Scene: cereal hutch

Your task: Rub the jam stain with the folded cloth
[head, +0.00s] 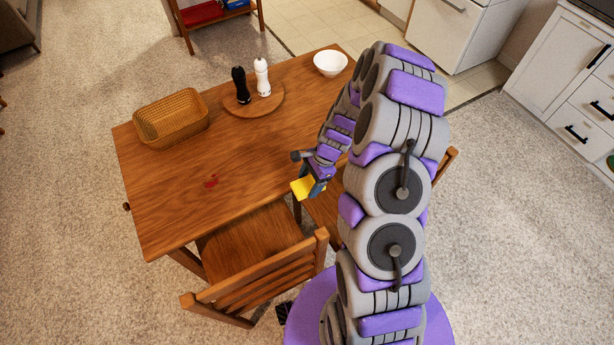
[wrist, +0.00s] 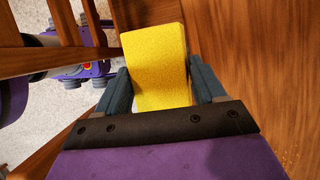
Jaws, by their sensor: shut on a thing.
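The folded cloth (head: 302,188) is yellow. My gripper (head: 316,180) is shut on it near the front edge of the wooden table (head: 240,180). In the wrist view the cloth (wrist: 157,65) sits between the two blue-grey fingers of my gripper (wrist: 160,88), and its far end sticks out past them. The jam stain (head: 211,182) is a small red smear on the left part of the tabletop, to the left of the cloth and apart from it. The stain does not show in the wrist view.
A wicker basket (head: 171,118) stands at the table's back left. Black (head: 241,85) and white (head: 262,77) mills stand on a round board (head: 255,104). A white bowl (head: 330,63) is at the far right corner. A wooden chair (head: 262,270) stands at the front. The tabletop around the stain is clear.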

